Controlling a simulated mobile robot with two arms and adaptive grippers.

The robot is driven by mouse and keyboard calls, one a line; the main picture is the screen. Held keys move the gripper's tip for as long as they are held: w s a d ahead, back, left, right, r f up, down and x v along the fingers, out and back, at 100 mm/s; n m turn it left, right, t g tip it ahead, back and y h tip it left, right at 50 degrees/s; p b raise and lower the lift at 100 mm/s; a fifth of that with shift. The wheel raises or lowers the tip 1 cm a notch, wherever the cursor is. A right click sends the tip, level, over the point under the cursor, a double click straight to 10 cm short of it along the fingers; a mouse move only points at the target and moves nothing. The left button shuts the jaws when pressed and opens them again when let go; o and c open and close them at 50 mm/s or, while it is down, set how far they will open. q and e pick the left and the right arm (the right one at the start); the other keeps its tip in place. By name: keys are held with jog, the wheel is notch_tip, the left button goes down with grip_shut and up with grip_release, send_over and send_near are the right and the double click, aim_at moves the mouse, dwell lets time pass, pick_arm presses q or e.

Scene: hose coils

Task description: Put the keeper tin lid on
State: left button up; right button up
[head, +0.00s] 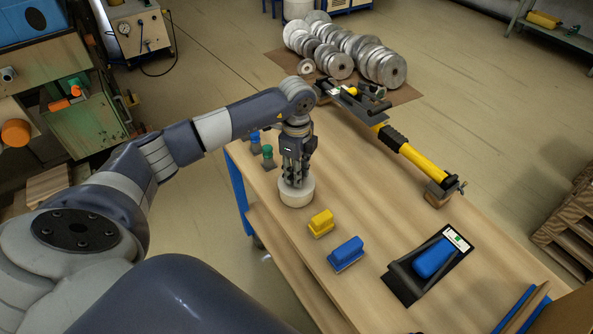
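A round, cream-coloured tin (296,197) stands upright near the left edge of the wooden workbench. My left gripper (295,182) points straight down over the middle of its top, with the fingertips at or just above that surface. The fingers hide the centre of the top. I cannot make out a separate lid or a seam, and I cannot tell whether the fingers close on anything there. My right gripper is not in view.
On the workbench (350,205), a yellow block (321,223) and a blue block (346,254) lie near the tin. Small green and blue-topped pieces (268,155) stand behind it. A yellow-and-black tool (415,159) lies along the far edge; a black tray (402,285) is at the right.

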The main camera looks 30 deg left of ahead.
pick_arm(q)
jog(key=o, duration=0.5)
notch_tip(320, 180, up, 12)
jog(key=shift+r, duration=0.1)
dwell(0.5)
